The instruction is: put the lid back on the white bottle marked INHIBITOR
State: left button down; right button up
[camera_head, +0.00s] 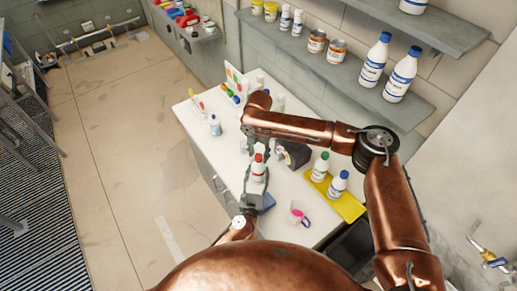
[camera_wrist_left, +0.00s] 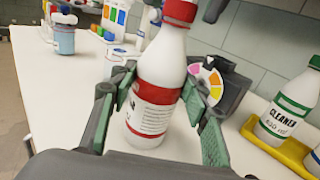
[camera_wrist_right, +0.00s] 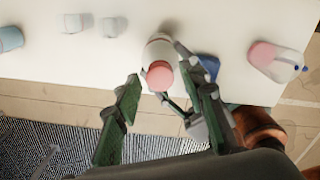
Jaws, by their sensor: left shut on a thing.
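A white bottle with a red label band (camera_wrist_left: 150,95) stands upright over the white bench. Its lettering is mostly hidden, so I cannot read the name. A red lid (camera_wrist_left: 180,12) is on its neck; it shows from above in the right wrist view (camera_wrist_right: 160,75) and in the head view (camera_head: 259,158). My left gripper (camera_head: 257,180) is shut around the bottle's body, one finger on each side. My right gripper (camera_wrist_right: 162,88) is open and empty, with its fingers apart on either side of the lid. I cannot tell how tightly the lid sits.
A yellow tray (camera_head: 350,208) holds a green-capped CLEANER bottle (camera_head: 320,166) and a blue-capped bottle (camera_head: 338,186). A dark block with a colour wheel (camera_wrist_left: 212,80) is behind the bottle. Shelves (camera_head: 350,75) hang above.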

jog(key=shift+f, duration=0.2)
jog(key=shift+c, duration=0.5)
grip_shut()
